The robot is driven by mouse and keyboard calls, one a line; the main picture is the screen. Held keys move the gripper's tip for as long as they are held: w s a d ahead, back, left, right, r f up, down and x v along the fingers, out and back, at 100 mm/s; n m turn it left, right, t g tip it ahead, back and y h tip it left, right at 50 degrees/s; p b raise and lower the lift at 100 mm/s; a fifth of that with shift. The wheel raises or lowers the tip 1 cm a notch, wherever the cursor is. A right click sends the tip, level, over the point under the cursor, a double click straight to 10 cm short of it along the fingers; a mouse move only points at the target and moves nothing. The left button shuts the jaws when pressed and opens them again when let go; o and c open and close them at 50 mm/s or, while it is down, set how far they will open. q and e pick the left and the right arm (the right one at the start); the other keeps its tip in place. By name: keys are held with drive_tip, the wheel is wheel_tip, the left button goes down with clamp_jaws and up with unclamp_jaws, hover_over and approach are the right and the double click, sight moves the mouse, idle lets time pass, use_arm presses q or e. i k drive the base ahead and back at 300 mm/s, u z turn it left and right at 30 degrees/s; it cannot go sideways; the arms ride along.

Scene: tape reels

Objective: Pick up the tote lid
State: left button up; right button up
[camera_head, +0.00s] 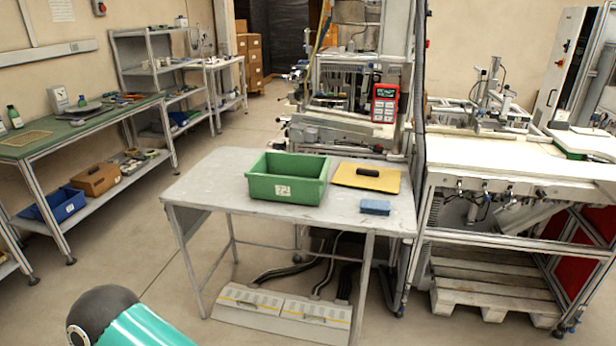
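The tote lid looks to be the flat yellow-tan panel (352,181) lying on the grey table (225,190), with a small dark handle on its top. An open green tote (283,190) with a white label stands to its left, close beside it. A blue block (375,207) lies in front of the panel near the table's right front edge. Neither of my grippers is in view. A dark rounded and teal part at the bottom left looks like my own arm.
A green-topped workbench (75,130) stands on the left, with a blue bin (57,204) and a brown box on its lower shelf. A machine bench (520,155) stands right of the table. A grey unit (280,312) with cables sits on the floor under the table. Floor at front left is open.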

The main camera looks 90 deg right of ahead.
sight(387, 180)
drive_tip(key=u, duration=1.6)
drive_tip(key=i, duration=0.1)
drive_tip(key=z, duration=3)
drive_tip(key=i, duration=0.3)
drive_tip(key=z, duration=2.25)
drive_tip(key=k, duration=0.35)
drive_tip(key=z, duration=0.5)
drive_tip(key=i, duration=1.5)
drive_tip(key=u, duration=0.45)
